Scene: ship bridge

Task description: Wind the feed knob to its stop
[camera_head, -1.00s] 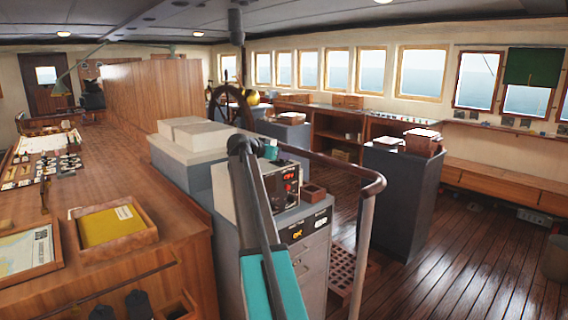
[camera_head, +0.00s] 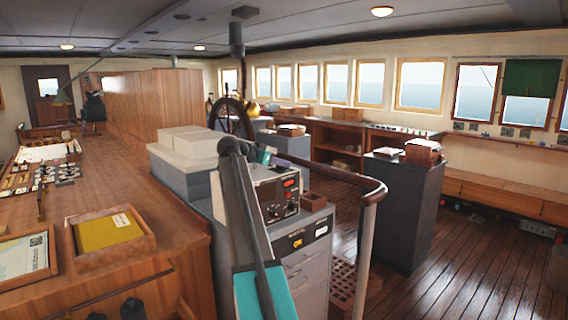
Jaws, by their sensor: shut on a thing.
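My arm rises from the bottom of the view, bends at a dark elbow and reaches away over a grey instrument box (camera_head: 262,187). My gripper (camera_head: 276,161) is small and partly hidden at the far end of the arm, by the top of the box. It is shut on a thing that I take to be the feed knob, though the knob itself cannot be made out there. The box's dark front panel (camera_head: 279,198) faces right, with red displays and small dark controls.
A curved handrail (camera_head: 345,176) on a pale post stands close to the right of my arm. The box sits on a grey drawer cabinet (camera_head: 300,262). A wooden chart desk (camera_head: 150,262) fills the left. Open plank floor (camera_head: 465,265) lies at the right.

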